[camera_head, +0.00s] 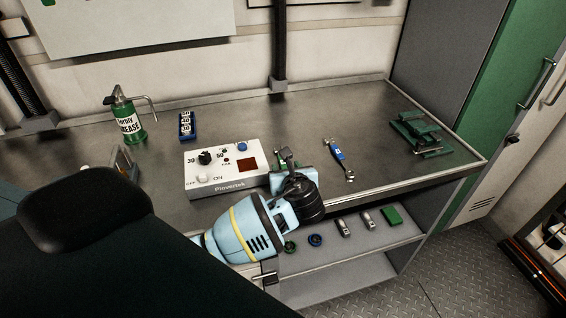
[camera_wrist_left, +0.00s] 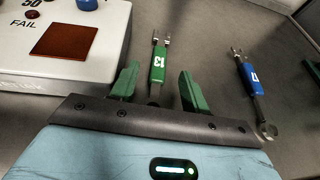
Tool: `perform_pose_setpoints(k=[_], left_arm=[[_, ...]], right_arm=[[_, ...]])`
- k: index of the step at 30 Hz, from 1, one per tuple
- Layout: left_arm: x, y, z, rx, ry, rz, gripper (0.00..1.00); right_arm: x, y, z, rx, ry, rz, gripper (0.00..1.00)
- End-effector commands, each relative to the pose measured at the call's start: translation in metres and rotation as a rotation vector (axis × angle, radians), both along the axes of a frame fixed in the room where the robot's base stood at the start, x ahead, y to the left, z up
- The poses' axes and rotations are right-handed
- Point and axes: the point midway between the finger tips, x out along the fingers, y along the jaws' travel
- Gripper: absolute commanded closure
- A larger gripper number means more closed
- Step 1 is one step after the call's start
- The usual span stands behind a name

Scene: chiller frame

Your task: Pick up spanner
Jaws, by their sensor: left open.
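A green spanner marked 13 (camera_wrist_left: 158,66) lies on the metal bench. In the left wrist view it runs between the two green fingers of my left gripper (camera_wrist_left: 158,84), and its near end is hidden behind the gripper body. The fingers are open, with gaps on both sides of the spanner. A blue spanner (camera_wrist_left: 250,78) lies to the right, apart from the gripper. In the head view the blue spanner (camera_head: 337,155) is clear, while my left gripper (camera_head: 288,160) mostly covers the green one. My right gripper is not in view.
A white control box (camera_head: 225,168) stands just left of the gripper. A grease can (camera_head: 127,122) and a blue number block (camera_head: 186,125) stand farther left. Green parts (camera_head: 418,133) lie at the bench's right. A lower shelf (camera_head: 385,240) holds small items.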

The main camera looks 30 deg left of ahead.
Motion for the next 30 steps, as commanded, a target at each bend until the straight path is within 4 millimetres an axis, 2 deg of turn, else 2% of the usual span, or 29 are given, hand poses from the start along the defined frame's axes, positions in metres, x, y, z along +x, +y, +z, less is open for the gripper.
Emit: perform_pose_setpoints(k=[1, 6, 15, 25, 30], left_arm=[[0.004, 0.007, -0.003, 0.002, 0.002, 0.002, 0.54], [0.016, 0.018, -0.011, 0.001, 0.004, 0.000, 0.54], [0.018, 0.020, -0.011, 0.000, 0.000, -0.001, 0.55], [0.018, 0.020, -0.011, 0.000, 0.000, -0.001, 0.98], [0.018, 0.020, -0.011, 0.000, 0.000, -0.001, 1.00]], right_arm=[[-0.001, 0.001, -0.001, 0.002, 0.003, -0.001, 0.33], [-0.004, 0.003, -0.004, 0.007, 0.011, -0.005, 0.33], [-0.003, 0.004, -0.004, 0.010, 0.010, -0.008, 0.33], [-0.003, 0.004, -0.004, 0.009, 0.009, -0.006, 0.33], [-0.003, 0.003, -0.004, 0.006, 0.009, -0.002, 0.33]])
